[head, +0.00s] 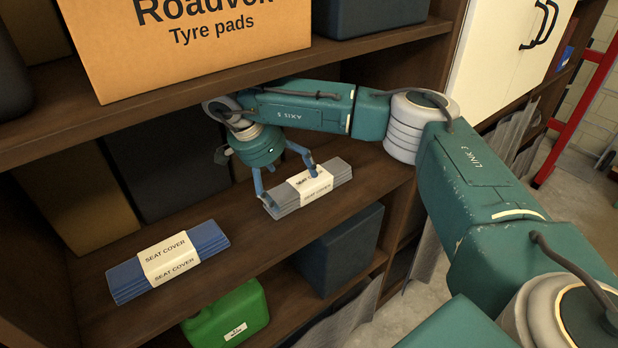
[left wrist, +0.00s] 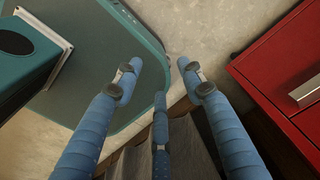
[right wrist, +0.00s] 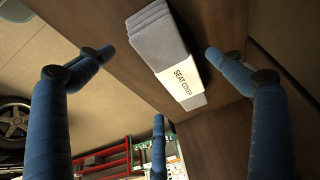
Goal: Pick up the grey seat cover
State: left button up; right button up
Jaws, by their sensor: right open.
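The grey seat cover (head: 337,174) is a folded grey stack with a cream "SEAT COVER" band, lying flat on the middle shelf. My right gripper (head: 290,186) is over it, open, with its blue fingers on either side of the stack's left part. In the right wrist view the grey seat cover (right wrist: 153,40) lies between the spread fingertips (right wrist: 157,52), and I cannot tell whether they touch it. My left gripper (left wrist: 160,68) is not in the head view; in its wrist view its fingers are apart with nothing between them.
A blue seat cover (head: 125,281) with a similar band lies to the left on the same shelf (head: 235,240). A tyre pads box (head: 190,60) sits on the shelf above. A green canister (head: 228,313) is below. A red drawer cabinet (left wrist: 290,70) is near my left gripper.

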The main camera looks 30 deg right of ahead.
aim_at(312, 181)
jog(key=d, duration=0.2)
jog(key=d+p, duration=0.1)
jog(key=d, duration=0.1)
jog(key=shift+w+r, duration=0.1)
jog(key=shift+w, duration=0.1)
jog(key=shift+w+d+f+p, duration=0.1)
jog(key=shift+d+p, duration=0.25)
jog(key=shift+d, duration=0.15)
jog(key=shift+w+d+f+p, duration=0.1)
jog(key=shift+d+p, duration=0.2)
jog(key=shift+d, duration=0.2)
jog(key=p+x, duration=0.2)
jog(key=x, duration=0.2)
jog(key=shift+d+f, duration=0.15)
jog(key=shift+f, duration=0.35)
pick_arm(q)
jog(key=r, duration=0.2)
jog(key=w+r, duration=0.1)
jog(key=r, duration=0.2)
jog(key=shift+w, duration=0.1)
pick_arm(e)
jog(key=c, duration=1.4)
jog(key=shift+c, duration=0.2)
